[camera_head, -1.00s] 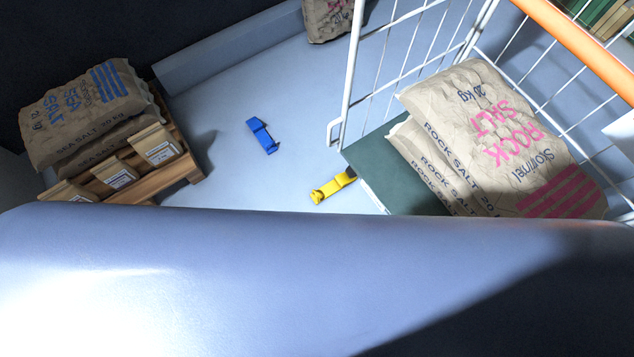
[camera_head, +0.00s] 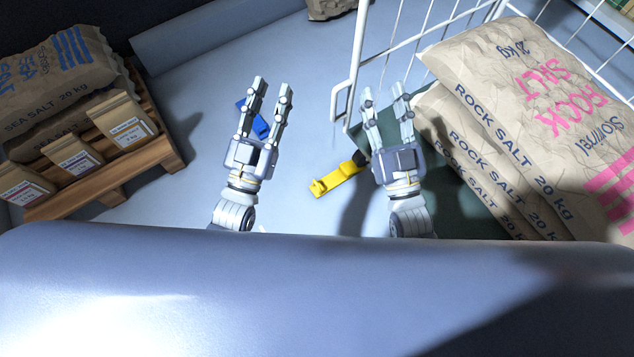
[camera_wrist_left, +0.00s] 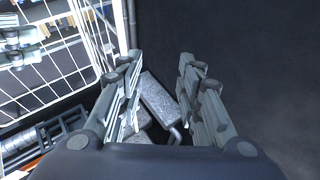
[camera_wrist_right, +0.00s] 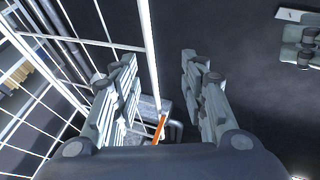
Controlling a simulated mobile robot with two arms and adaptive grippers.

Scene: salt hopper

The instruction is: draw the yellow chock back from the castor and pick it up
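The yellow chock (camera_head: 337,180) lies on the floor in the head view, between my two grippers. Its far right end meets a small dark part (camera_head: 361,158), probably the castor, at the edge of the dark green cart deck (camera_head: 462,200). The castor is mostly hidden. My left gripper (camera_head: 272,86) is open and empty, up and left of the chock. My right gripper (camera_head: 383,92) is open and empty, right of the chock and over the deck's edge. Both wrist views show spread fingers with nothing between them; the chock shows in neither.
A blue chock (camera_head: 254,122) lies on the floor, partly behind my left gripper. A wooden pallet (camera_head: 150,158) with sea salt sacks (camera_head: 58,75) and small packets stands at left.

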